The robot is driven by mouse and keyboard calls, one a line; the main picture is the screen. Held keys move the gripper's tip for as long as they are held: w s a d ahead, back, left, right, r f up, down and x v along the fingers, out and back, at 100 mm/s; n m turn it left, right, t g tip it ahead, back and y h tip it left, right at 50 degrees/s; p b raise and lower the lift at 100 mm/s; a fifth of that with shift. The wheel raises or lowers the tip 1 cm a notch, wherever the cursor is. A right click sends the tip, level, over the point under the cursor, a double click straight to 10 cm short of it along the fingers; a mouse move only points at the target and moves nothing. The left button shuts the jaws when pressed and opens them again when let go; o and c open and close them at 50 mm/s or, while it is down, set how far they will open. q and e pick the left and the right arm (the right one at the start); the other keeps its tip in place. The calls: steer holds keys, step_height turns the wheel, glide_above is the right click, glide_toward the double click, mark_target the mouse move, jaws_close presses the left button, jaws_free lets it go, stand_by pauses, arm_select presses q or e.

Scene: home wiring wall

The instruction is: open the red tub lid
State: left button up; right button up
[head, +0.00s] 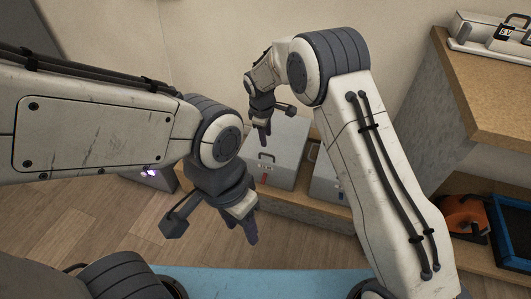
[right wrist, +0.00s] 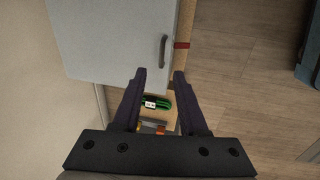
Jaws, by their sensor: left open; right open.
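A grey tub with a red mark stands on the low wooden shelf; its lid (head: 281,139) is a pale grey panel with a dark handle (head: 266,157). The red mark (head: 264,177) is on the front below the handle. In the right wrist view the lid (right wrist: 110,40) looks flat and shut, with its handle (right wrist: 163,50) just beyond my fingertips. My right gripper (head: 263,132) is open and empty near the lid; it also shows in the right wrist view (right wrist: 160,75). My left gripper (head: 246,223) is open and empty, lower and nearer.
A second grey tub (head: 326,181) stands to the right, partly behind my right arm. A green coil (right wrist: 165,104) shows between my right fingers in the wrist view. A wooden bench (head: 485,90) is at the right, with an orange item (head: 465,215) below. The wall is close behind.

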mark_target(265, 154)
steer(key=f+b, duration=0.1)
steer(key=f, duration=0.2)
steer(key=w+f+b, duration=0.1)
steer(key=f, duration=0.2)
steer(key=f+b, duration=0.1)
steer(key=f, duration=0.2)
steer(key=shift+w+a+f+b, duration=0.1)
steer(key=shift+w+a+b, duration=0.15)
steer(key=shift+w+b, duration=0.1)
jaws_close()
steer(key=shift+s+d, duration=0.1)
steer(key=shift+s, duration=0.05)
stand_by(0.6)
